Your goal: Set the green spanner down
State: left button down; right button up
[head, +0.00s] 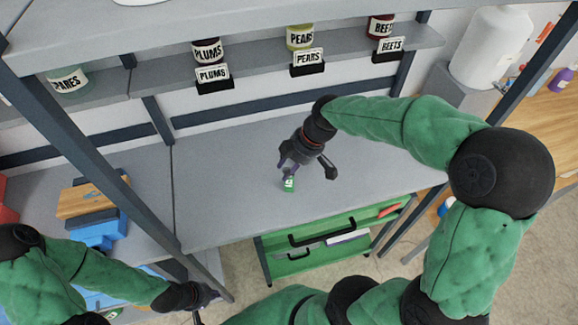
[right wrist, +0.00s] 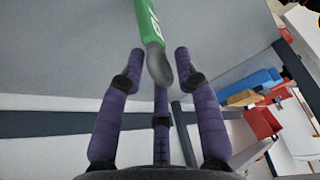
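The green spanner (head: 289,184) shows in the head view at the grey worktop, just below my right gripper's fingers. In the right wrist view its green handle with white lettering (right wrist: 150,22) runs to the top edge, and its grey end lies between the fingertips. My right gripper (head: 308,170) is open above the worktop. Its purple fingers (right wrist: 158,62) stand apart, with gaps on both sides of the spanner. I cannot tell whether the third finger, behind, touches it. My left gripper (head: 207,296) is low at the left, partly seen; its finger state is unclear.
The grey worktop (head: 225,195) is clear around the spanner. A shelf above bears labelled jars of plums (head: 207,52), pears (head: 299,38) and beets (head: 380,27). A green drawer unit (head: 290,262) stands below. Blue bins and a wooden board (head: 92,198) are at left.

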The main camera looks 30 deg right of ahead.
dwell(0.3)
jog(key=shift+r, duration=0.25)
jog(key=p+v, duration=0.3)
jog(key=v, duration=0.9)
